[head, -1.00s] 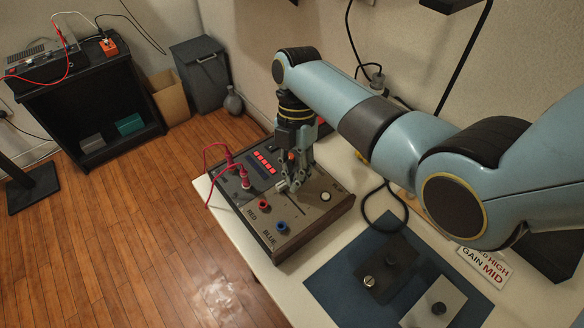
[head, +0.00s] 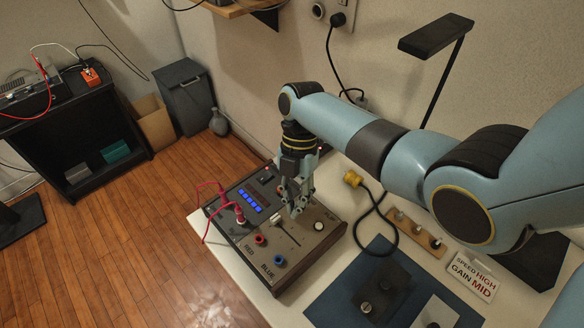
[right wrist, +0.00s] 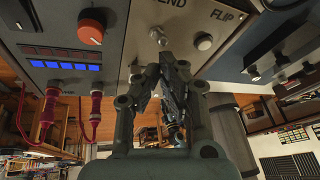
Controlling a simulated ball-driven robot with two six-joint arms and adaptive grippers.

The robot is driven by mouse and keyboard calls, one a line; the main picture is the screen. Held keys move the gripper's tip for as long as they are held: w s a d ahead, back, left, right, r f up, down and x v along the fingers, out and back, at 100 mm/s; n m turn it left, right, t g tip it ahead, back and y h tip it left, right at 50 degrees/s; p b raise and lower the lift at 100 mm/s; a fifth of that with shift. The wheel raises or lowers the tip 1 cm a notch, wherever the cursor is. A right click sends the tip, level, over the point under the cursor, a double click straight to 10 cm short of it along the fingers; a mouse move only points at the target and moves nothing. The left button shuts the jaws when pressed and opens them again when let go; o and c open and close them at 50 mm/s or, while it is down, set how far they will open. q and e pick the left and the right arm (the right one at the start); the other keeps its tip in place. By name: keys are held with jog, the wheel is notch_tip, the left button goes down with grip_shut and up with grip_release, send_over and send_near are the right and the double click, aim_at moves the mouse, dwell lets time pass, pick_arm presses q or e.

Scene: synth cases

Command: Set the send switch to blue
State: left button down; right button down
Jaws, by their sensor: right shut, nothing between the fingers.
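The switch box (head: 318,243) sits on the white table, with red and blue jacks labelled RED and BLUE on its top. Its row of lights (head: 250,201) glows blue; the blue row also shows in the right wrist view (right wrist: 62,60). The send switch (right wrist: 158,36) is a small metal toggle under the partly visible SEND label in the right wrist view. My right gripper (head: 294,209) is over the box, shut and empty. In the right wrist view its fingertips (right wrist: 160,62) are just short of the toggle; I cannot tell whether they touch. My left gripper is out of view.
Red cables (head: 207,190) loop up from the box's left side. A white button (head: 319,226) by the FLIP label and an orange knob (right wrist: 91,27) flank the switch. A blue mat (head: 340,300) with switch plates and a sign (head: 474,277) lie to the right.

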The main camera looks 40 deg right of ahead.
jog(key=shift+r, duration=0.1)
jog(key=shift+r+p, duration=0.75)
jog(key=shift+p, duration=0.15)
jog(key=shift+w+r, duration=0.1)
jog(key=v, duration=1.1)
jog(key=shift+d+r, duration=0.2)
jog(key=shift+r, duration=0.1)
jog(key=shift+a+f, duration=0.1)
